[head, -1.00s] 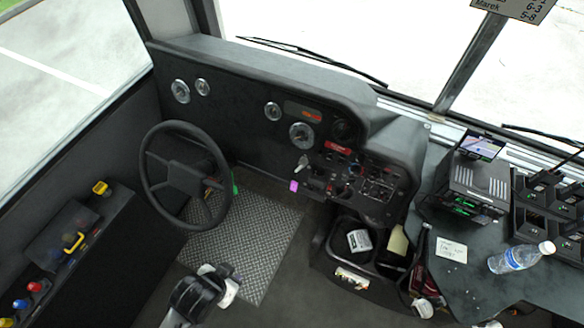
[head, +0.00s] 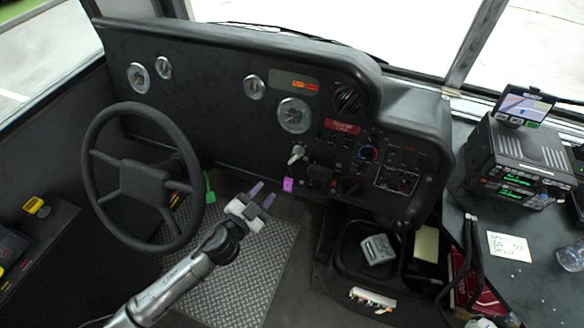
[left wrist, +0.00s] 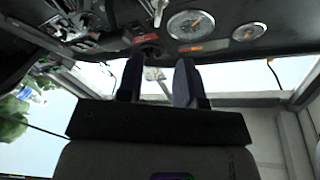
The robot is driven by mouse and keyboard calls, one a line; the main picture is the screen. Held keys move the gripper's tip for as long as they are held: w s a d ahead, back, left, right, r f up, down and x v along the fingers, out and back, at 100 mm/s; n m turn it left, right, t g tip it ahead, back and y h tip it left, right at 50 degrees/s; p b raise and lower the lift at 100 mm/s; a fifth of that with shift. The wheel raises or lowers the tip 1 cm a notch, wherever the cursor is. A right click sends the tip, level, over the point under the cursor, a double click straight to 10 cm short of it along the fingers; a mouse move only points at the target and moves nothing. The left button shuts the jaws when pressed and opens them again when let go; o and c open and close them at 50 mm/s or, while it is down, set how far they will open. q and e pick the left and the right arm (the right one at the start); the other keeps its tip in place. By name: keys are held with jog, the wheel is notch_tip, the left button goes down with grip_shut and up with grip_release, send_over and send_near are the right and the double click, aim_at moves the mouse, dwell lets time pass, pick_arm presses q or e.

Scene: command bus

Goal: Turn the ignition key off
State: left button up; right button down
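A light grey key-like handle (head: 296,154) sticks out of the dashboard below the large round gauge, and I take it for the ignition key. A purple tag (head: 288,184) hangs just below it. Its exact turn position is too small to tell. My left gripper (head: 262,196) is below and left of the tag, apart from it, with two purplish fingertips spread and nothing between them. In the left wrist view the left gripper (left wrist: 160,78) also shows its two fingers apart and empty. My right gripper is not in view.
The steering wheel (head: 142,178) stands left of my left gripper. The dashboard (head: 210,85) rises behind, with a switch panel (head: 372,165) right of the key. A bin (head: 348,250) sits below the panel. A radio unit (head: 520,165) stands on the right counter.

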aim_at(292, 159)
pick_arm(q)
jog(key=b+x, duration=0.1)
jog(key=x, duration=1.3)
jog(key=shift+f+b, duration=0.1)
jog(key=shift+b, duration=0.2)
grip_shut()
